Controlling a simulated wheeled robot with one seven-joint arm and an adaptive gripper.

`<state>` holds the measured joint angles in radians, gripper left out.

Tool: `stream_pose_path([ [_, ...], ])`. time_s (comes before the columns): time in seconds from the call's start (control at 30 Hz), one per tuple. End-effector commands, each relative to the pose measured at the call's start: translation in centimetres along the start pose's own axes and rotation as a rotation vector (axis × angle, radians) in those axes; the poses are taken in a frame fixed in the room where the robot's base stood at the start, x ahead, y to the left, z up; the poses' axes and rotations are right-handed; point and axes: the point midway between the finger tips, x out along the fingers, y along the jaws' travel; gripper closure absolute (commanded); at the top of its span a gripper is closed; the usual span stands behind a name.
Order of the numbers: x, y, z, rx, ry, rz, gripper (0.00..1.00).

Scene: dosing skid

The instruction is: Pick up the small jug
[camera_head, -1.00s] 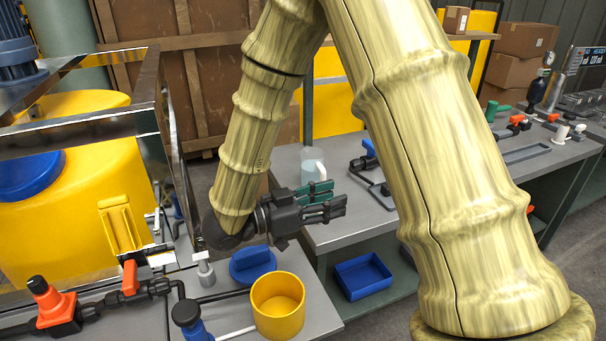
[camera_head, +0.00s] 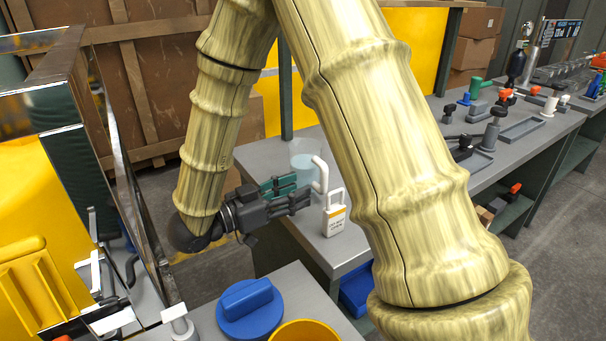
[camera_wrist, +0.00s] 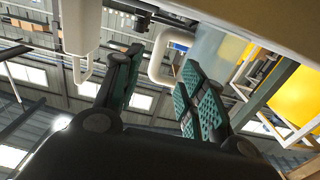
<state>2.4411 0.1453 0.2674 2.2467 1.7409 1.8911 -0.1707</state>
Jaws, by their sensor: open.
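The small jug (camera_head: 303,168) is clear with bluish contents and a thick white handle. It stands upright on the grey bench, partly behind my arm and gripper. My gripper (camera_head: 302,193) is open and empty, in front of the jug's lower part at handle side. In the wrist view, which is tilted and roughly upside down, the handle (camera_wrist: 158,58) shows between the two green-padded fingers (camera_wrist: 160,72), seemingly just beyond their tips. The clear jug body (camera_wrist: 213,48) lies behind the right finger. I cannot tell whether anything touches.
A white padlock-shaped tag (camera_head: 335,222) stands on the bench close right of my gripper; it also shows in the wrist view (camera_wrist: 82,25). A blue lid (camera_head: 249,306) and yellow cup (camera_head: 304,332) are on the nearer surface. Valves and fittings stand farther right along the bench.

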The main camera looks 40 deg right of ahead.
Motion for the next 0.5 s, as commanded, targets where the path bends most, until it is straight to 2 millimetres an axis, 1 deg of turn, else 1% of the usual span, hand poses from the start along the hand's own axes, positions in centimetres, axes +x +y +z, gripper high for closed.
stream_pose_path([
  [0.03,0.8,0.0,0.1,0.0,-0.001,0.002,0.59],
  [0.1,1.4,0.0,0.0,0.001,-0.001,0.001,0.59],
  [0.37,2.8,0.1,0.0,0.001,-0.001,0.001,0.59],
  [0.5,4.2,0.2,0.1,0.001,-0.002,0.0,0.59],
])
